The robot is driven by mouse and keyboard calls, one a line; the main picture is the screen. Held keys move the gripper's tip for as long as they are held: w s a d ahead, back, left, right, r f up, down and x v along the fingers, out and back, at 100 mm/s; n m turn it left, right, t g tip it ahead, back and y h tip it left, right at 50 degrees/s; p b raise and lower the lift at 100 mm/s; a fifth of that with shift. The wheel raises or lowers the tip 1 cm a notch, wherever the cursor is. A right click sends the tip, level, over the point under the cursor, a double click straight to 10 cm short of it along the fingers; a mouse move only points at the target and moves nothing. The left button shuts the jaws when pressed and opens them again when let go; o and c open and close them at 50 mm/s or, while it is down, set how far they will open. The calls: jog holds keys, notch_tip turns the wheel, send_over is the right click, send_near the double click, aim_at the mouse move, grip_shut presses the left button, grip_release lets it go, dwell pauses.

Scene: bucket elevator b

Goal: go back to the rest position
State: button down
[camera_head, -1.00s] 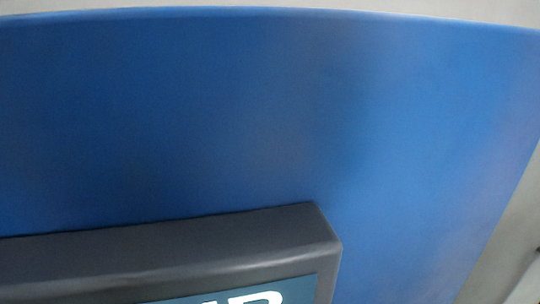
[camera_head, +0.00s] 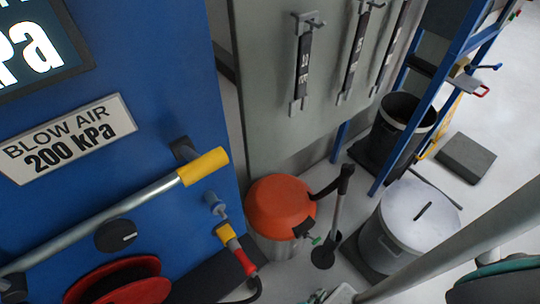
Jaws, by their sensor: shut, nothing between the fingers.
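My gripper is not in view in the head camera. The view looks down past a blue panel (camera_head: 110,75) on the left. The panel carries a plate reading "BLOW AIR 200 kPa" (camera_head: 66,138) and part of a display (camera_head: 35,48) ending in "Pa". A long metal bar with a yellow end (camera_head: 203,166) is mounted across the panel, with a dark knob (camera_head: 116,236) below it.
An orange-topped canister (camera_head: 280,205), a black bin (camera_head: 404,125) and a lidded grey drum (camera_head: 415,228) stand on the floor. A grey pole (camera_head: 480,245) crosses the lower right. Pale floor (camera_head: 500,95) is open at upper right, beside a dark block (camera_head: 466,157).

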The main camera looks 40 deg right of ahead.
jog(key=s+a+f+m+t+y, duration=0.15)
jog(key=s+m+y, duration=0.25)
jog(key=s+y, duration=0.4)
jog(key=w+a+r+m+t+y, duration=0.1)
jog(key=a+r+m+t+y, duration=0.1)
jog(key=a+r+y, duration=0.45)
jog(key=w+r+m+t, duration=0.1)
jog(key=r+m+t, duration=0.1)
jog(key=r, duration=1)
jog(key=w+a+r+m+t, duration=0.1)
jog(key=w+r+m+t, duration=0.1)
jog(key=r, duration=0.9)
jog(key=w+r+m+t, duration=0.2)
jog(key=r+m+t, duration=0.2)
jog(key=r, duration=0.8)
jog(key=shift+w+a+r+t, duration=0.2)
jog(key=shift+r+t, duration=0.1)
jog(key=shift+t, duration=0.75)
jog(key=shift+h, duration=0.25)
